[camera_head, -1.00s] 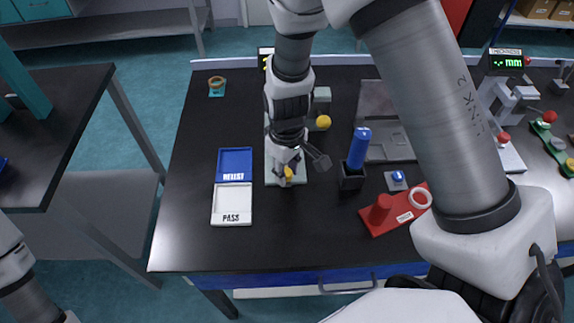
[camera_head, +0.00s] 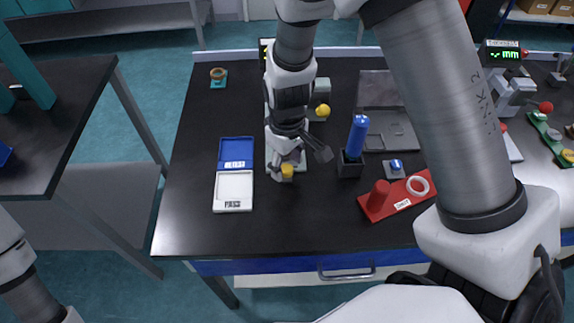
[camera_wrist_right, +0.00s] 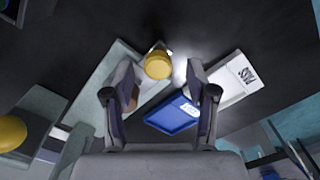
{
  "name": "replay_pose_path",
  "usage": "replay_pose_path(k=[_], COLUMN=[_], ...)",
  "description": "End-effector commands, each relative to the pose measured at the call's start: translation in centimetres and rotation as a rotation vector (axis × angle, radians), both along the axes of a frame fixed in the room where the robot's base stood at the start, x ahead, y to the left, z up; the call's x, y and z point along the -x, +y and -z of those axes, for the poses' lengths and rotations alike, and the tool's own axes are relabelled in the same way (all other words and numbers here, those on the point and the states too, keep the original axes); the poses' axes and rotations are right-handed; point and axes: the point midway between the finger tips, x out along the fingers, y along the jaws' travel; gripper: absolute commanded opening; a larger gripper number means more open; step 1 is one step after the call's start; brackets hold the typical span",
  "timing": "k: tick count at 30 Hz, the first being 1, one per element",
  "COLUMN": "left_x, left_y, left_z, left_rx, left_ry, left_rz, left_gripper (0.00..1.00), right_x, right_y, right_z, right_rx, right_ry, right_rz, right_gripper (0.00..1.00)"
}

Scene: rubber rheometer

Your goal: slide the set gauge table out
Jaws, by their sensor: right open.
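The pale green gauge base plate (camera_head: 300,161) lies on the black table, partly hidden under my right arm. A yellow knob (camera_head: 286,172) shows at its front edge. In the wrist view, the yellow knob (camera_wrist_right: 158,65) lies ahead of and between the two fingertips, by the edge of the pale plate (camera_wrist_right: 90,112). My right gripper (camera_wrist_right: 163,78) is open, with a gap on each side of the knob. In the head view, my right gripper (camera_head: 287,165) points down over the plate's front. Whether it touches the gauge is unclear. My left gripper is out of view.
A blue reject tray (camera_head: 236,151) and a white pass tray (camera_head: 233,192) lie left of the gauge. A black holder with a blue-handled tool (camera_head: 357,137) and a red stand (camera_head: 378,200) are to its right. The table's front is clear.

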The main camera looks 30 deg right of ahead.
Motion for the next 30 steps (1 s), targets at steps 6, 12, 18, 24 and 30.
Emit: replay_pose_path(k=[6, 12, 18, 24, 30], left_x=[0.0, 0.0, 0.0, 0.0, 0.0], left_y=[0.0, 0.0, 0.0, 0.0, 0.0], left_z=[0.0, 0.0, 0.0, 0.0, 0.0], left_rx=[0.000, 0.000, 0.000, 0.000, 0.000], left_ry=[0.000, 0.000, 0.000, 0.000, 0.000], left_rz=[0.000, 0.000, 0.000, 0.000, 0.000], left_gripper=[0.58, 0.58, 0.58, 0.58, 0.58], right_x=[-0.1, 0.0, 0.1, 0.1, 0.1], right_y=[0.1, 0.2, 0.2, 0.2, 0.2], right_z=[-5.6, -9.5, -10.4, -10.4, -10.4], right_rx=[0.002, 0.002, 0.003, 0.003, 0.003], right_ry=[-0.007, -0.002, 0.001, 0.001, 0.001], right_rz=[-0.001, -0.001, -0.001, -0.001, -0.001], right_gripper=[0.57, 0.57, 0.57, 0.57, 0.57])
